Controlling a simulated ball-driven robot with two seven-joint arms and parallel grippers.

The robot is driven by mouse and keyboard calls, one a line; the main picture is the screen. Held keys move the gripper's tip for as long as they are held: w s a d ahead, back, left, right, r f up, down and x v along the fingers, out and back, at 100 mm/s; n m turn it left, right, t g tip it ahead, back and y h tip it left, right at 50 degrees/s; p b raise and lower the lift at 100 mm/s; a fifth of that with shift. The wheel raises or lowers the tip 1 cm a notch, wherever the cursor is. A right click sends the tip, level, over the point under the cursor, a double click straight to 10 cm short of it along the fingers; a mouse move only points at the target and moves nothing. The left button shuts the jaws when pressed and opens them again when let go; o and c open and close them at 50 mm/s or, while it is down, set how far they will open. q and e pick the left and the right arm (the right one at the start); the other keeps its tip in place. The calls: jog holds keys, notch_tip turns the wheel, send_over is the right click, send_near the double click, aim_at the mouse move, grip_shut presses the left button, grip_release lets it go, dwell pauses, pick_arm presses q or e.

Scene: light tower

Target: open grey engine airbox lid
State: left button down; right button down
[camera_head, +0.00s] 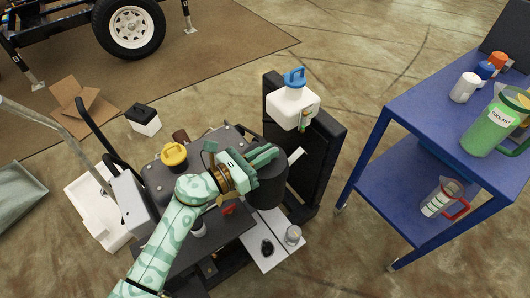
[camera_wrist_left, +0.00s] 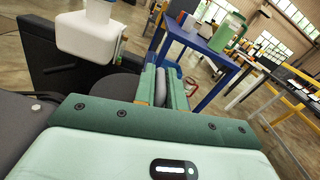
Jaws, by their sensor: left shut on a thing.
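The grey engine airbox (camera_head: 268,190) is a dark round canister on the engine, partly hidden under my left gripper. My left gripper (camera_head: 264,158) reaches over its top from the left. In the left wrist view, the fingers (camera_wrist_left: 166,84) are closed around a narrow grey piece (camera_wrist_left: 168,78), which looks like a grip on the airbox lid. The dark lid top (camera_wrist_left: 115,87) shows just beside the fingers there. The gripper hides much of the lid, and I cannot tell whether the lid is raised. My right gripper is not in view.
A white reservoir with a blue cap (camera_head: 292,106) stands behind the airbox on a black radiator (camera_head: 325,150). A yellow cap (camera_head: 174,154) is on the engine at left. A blue cart (camera_head: 395,112) with a green coolant jug (camera_head: 490,130) stands right, with open floor between.

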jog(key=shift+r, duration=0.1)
